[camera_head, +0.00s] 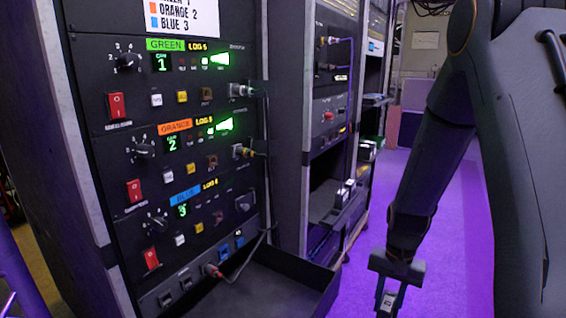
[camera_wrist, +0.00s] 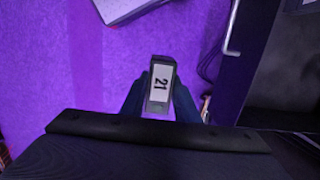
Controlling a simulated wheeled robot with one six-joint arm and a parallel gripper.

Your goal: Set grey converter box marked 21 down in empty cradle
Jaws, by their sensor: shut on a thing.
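My gripper (camera_head: 394,284) hangs low over the purple floor, to the right of the racks in the head view. It is shut on the grey converter box (camera_wrist: 160,105), whose white label reads 21 in the wrist view. The box also shows small at the jaws in the head view (camera_head: 387,301). In the wrist view the two dark fingers (camera_wrist: 160,92) sit on either side of it. Small grey boxes (camera_head: 345,192) stand on a ledge of the second rack. I cannot make out an empty cradle for certain.
The near rack (camera_head: 180,150) carries green, orange and blue units, with a dark open tray (camera_head: 270,285) below. The purple floor (camera_head: 465,250) is clear. In the wrist view, a pale flat object (camera_wrist: 125,8) lies at the top and a dark cabinet with a handle (camera_wrist: 233,30) is at right.

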